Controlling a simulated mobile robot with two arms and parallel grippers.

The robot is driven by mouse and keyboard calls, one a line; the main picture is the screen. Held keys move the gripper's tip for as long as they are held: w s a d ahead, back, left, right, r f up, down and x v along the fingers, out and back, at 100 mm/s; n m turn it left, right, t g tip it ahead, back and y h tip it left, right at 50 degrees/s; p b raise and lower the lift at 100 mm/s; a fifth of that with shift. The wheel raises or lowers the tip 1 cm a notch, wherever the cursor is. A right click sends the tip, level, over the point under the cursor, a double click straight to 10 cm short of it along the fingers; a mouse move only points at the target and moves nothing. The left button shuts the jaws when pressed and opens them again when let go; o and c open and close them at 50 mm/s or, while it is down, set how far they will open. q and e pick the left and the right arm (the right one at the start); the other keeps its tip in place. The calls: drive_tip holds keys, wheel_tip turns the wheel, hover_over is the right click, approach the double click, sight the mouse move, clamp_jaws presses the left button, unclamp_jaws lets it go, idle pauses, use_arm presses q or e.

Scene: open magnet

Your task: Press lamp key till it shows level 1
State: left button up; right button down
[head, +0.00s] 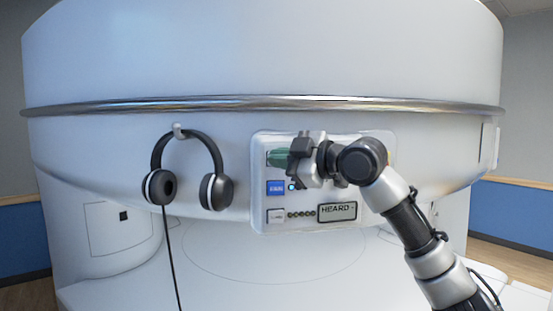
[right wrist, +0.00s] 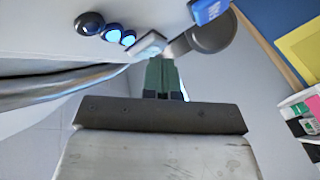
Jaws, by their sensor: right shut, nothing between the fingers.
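A pale control panel (head: 382,143) is on the white magnet housing. It carries a blue key (head: 275,187), a white key (head: 276,215) below it and a glowing cyan lamp (head: 292,184). I cannot read which is the lamp key. My right gripper (head: 281,158) is in front of the panel's upper left and hides part of it. In the right wrist view its green fingers (right wrist: 161,76) are together and empty, close to a pale key (right wrist: 148,45); contact is unclear. Beside that key are two glowing blue lamps (right wrist: 120,35) and a darker one (right wrist: 89,23). My left gripper is out of view.
A headset (head: 216,190) hangs from a hook left of the panel, its cable running down. A chrome rail (head: 200,105) crosses the housing above. A small display (head: 337,211) reads "HEARD", with a row of dark dots beside it. My right arm covers the panel's right side.

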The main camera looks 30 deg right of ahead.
drive_tip(key=shift+w+d, duration=0.1)
drive_tip(key=shift+w, duration=0.1)
idle(0.3)
drive_tip(key=shift+s, duration=0.15)
drive_tip(key=shift+s+a+f, duration=0.1)
drive_tip(key=shift+s+a, duration=0.2)
drive_tip(key=shift+s, duration=0.35)
drive_tip(key=s, duration=0.1)
drive_tip(key=s+a+b, duration=0.1)
drive_tip(key=s, duration=0.1)
drive_tip(key=s+a, duration=0.1)
drive_tip(key=shift+s, duration=0.3)
drive_tip(key=shift+d, duration=0.1)
idle(2.4)
